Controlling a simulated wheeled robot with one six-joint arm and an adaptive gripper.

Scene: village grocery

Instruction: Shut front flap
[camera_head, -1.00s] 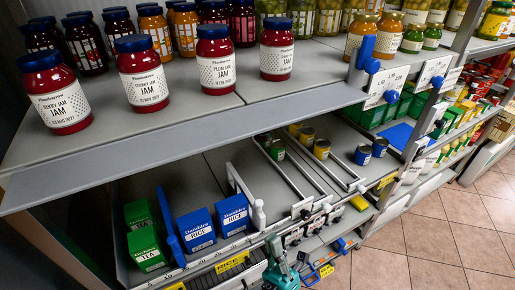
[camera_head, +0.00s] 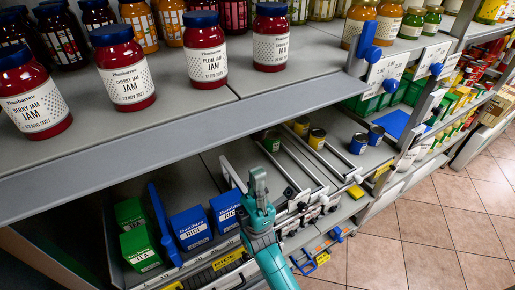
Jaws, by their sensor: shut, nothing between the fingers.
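A long grey flap (camera_head: 190,140) runs along the front edge of the upper shelf, below the jam jars. It sticks out flat towards me, with a gap in level between it and the lower shelf. My teal arm comes up from the bottom, and my gripper (camera_head: 257,178) is shut and empty. In the picture it stands just below the flap's front edge, in front of the lower shelf. I cannot tell whether it touches the flap.
Jam jars (camera_head: 124,68) stand in a row behind the flap. A blue clip (camera_head: 367,40) stands at the flap's right end. Tiled floor (camera_head: 430,225) is clear at right.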

